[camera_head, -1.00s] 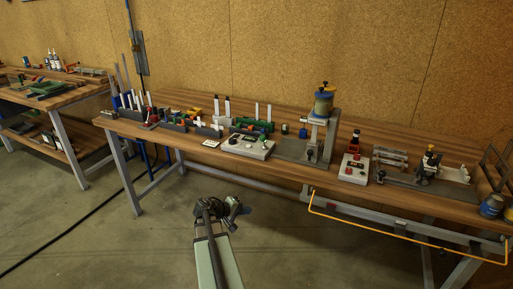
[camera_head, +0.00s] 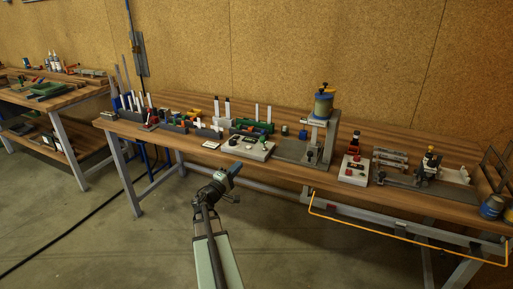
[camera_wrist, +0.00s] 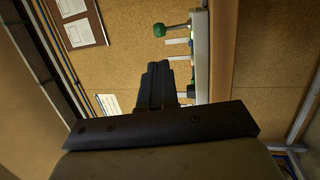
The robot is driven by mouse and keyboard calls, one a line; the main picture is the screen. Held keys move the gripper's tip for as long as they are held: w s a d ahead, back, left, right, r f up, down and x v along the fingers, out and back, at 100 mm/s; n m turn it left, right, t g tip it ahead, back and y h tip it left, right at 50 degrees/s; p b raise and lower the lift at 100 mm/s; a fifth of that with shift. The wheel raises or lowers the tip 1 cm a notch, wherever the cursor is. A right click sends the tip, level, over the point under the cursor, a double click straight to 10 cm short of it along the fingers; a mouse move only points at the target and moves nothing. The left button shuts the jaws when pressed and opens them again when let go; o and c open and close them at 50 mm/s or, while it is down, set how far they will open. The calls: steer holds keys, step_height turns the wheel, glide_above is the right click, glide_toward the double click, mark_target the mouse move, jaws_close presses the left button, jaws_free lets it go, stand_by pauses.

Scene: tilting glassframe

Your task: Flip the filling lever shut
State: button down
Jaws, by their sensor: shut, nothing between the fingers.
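The filling station (camera_head: 330,135) stands on the workbench right of centre in the head view. It is a grey upright with a yellow and blue container (camera_head: 323,104) on top and small dark knobs low at its front. I cannot tell which part is the filling lever or how it is set. My gripper (camera_head: 236,168) is in front of the bench's front edge, left of the station and apart from it. In the wrist view its dark fingers (camera_wrist: 158,85) are together and empty. A green knob on a thin rod (camera_wrist: 160,30) shows beyond them.
A white control box (camera_head: 248,146) stands left of the station, and another box (camera_head: 353,168) stands right of it. Several fixtures crowd the back left of the bench. An orange rail (camera_head: 400,240) runs below the front edge. The floor before the bench is clear.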

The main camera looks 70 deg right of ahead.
mark_target(261, 141)
stand_by(0.4)
steer(key=x, duration=1.4)
steer(key=shift+s+f, duration=0.1)
steer(key=shift+d, duration=0.1)
steer(key=shift+d+r+y, duration=0.3)
steer(key=shift+r+y, duration=0.25)
steer(key=shift+y, duration=0.25)
steer(key=d+r+y, duration=0.1)
steer(key=d+t+y, duration=0.1)
steer(key=shift+d+r+n+y, duration=0.15)
steer(key=shift+r+n+y, duration=0.15)
steer(key=shift+r+y, duration=0.1)
steer(key=d+y, duration=0.1)
steer(key=d+r+y, duration=0.1)
steer(key=d+y, duration=0.1)
steer(key=shift+n+y, duration=0.3)
steer(key=shift+a+f, duration=0.1)
steer(key=shift+a, duration=0.05)
